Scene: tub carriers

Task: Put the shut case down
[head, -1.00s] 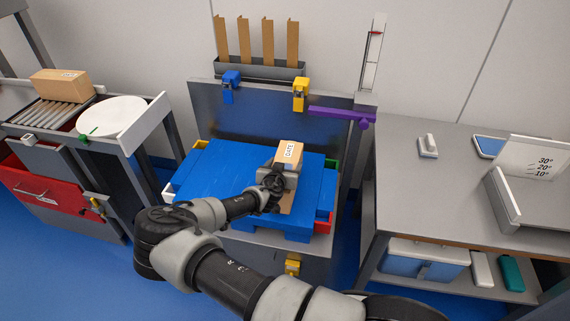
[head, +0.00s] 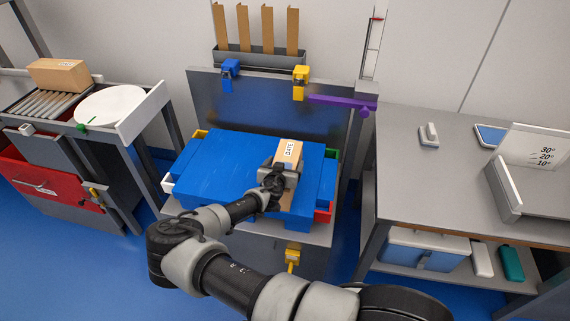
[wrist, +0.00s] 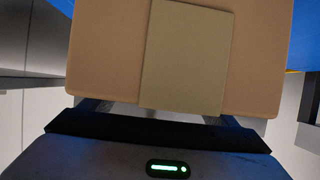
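The shut case is a small brown cardboard box (head: 287,153) with a white label reading DATE. My gripper (head: 280,172) is at its near side, over the blue slab-like carrier (head: 225,165) on the metal stand. In the wrist view the brown case (wrist: 110,50), with a tan tape strip, fills the space in front of my gripper (wrist: 160,108). The fingers reach to the case's lower edge and appear closed on it. Whether the case touches the blue surface is hidden.
A similar box (head: 58,74) sits on rollers at left, beside a white round plate (head: 110,104). A grey bench (head: 430,185) stands at right, with an angled board. A purple bar (head: 340,103) and yellow clamp (head: 300,82) stand behind the blue carrier.

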